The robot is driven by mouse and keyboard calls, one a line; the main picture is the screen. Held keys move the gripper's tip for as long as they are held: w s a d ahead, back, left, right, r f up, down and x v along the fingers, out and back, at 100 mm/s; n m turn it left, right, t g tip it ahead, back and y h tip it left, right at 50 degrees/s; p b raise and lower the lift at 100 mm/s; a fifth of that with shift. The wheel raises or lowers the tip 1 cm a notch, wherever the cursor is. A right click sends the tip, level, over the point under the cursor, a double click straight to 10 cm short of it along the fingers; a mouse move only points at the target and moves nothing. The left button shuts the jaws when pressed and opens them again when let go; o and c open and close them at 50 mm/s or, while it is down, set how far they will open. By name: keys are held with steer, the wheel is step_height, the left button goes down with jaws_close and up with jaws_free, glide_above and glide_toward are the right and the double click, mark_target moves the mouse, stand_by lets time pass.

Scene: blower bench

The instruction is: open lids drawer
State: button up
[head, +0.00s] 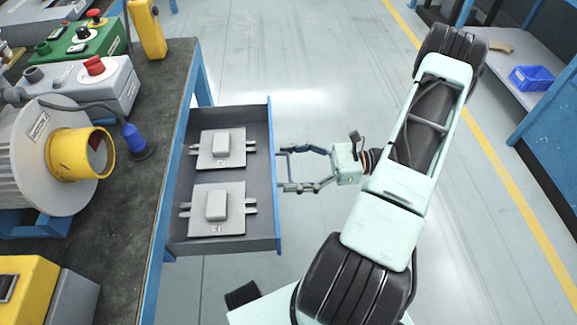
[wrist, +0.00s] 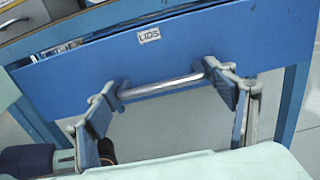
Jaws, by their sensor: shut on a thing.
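The lids drawer (head: 222,246) stands out from the bench, and its inside shows in the head view. Two grey lids (head: 221,148) (head: 217,208) with raised blocks lie in it, one behind the other. In the wrist view the blue drawer front (wrist: 200,58) bears a "LIDS" label (wrist: 149,35) above a silver bar handle (wrist: 162,87). My gripper (head: 283,168) is at the drawer front, with its fingers (wrist: 168,95) at the two ends of the handle, shut on it. The exact finger contact is partly hidden in the head view.
The dark bench top (head: 137,190) at left carries a blower with a yellow outlet (head: 76,153), control boxes with red buttons (head: 94,66) and a blue plug (head: 135,141). Clear floor (head: 300,60) lies beyond the drawer. A shelf with a blue bin (head: 531,78) stands at right.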

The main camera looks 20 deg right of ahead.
steer(key=o, duration=1.7)
steer(key=shift+d, duration=0.1)
steer(key=v, duration=1.1)
steer(key=shift+s+d, duration=0.15)
steer(key=shift+d, duration=0.25)
